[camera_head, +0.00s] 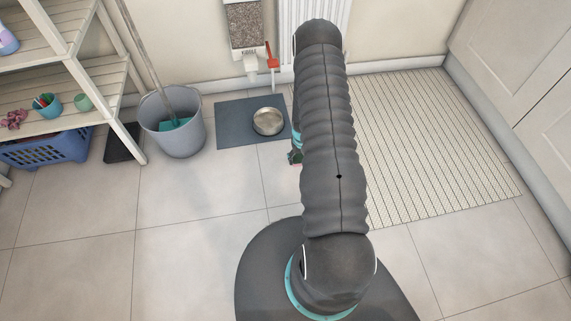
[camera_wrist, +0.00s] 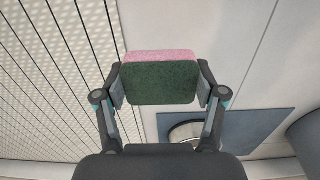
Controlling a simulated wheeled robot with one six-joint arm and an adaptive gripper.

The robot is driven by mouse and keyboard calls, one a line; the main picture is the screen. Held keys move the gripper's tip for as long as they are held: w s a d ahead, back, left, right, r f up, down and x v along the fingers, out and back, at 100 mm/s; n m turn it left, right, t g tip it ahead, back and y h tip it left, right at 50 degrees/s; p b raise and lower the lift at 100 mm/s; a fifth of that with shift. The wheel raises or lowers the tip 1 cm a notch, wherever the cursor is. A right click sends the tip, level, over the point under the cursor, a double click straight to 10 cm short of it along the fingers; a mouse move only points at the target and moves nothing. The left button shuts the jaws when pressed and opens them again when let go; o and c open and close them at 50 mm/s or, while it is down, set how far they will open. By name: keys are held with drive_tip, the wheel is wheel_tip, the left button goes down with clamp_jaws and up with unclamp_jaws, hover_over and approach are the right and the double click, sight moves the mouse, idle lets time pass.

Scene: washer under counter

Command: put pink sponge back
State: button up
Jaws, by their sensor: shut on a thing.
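The pink sponge (camera_wrist: 160,57) shows in the wrist view as a block with a pink layer and a dark green face. My gripper (camera_wrist: 160,85) is shut on it, with one finger pressed to each short side. The sponge is held above the floor. In the head view my arm hides most of the gripper, and only a small part (camera_head: 296,157) shows at the arm's left edge. I cannot make out the sponge clearly there.
A slatted shelf (camera_head: 100,77) at left holds cups and a pink bundle, with a blue basket (camera_head: 45,150) below. A grey bucket (camera_head: 172,135) with a mop, a metal bowl (camera_head: 267,121) on a dark mat (camera_head: 232,128) and a ribbed rug (camera_head: 430,140) are on the floor.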

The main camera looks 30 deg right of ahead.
hover_over(285, 167)
wheel_tip(285, 167, down, 4)
drive_tip(key=shift+f, duration=2)
drive_tip(key=shift+f+b, duration=0.2)
drive_tip(key=shift+b, duration=0.1)
drive_tip(key=o, duration=1.2)
drive_tip(key=shift+r, duration=0.1)
drive_tip(key=shift+r, duration=0.1)
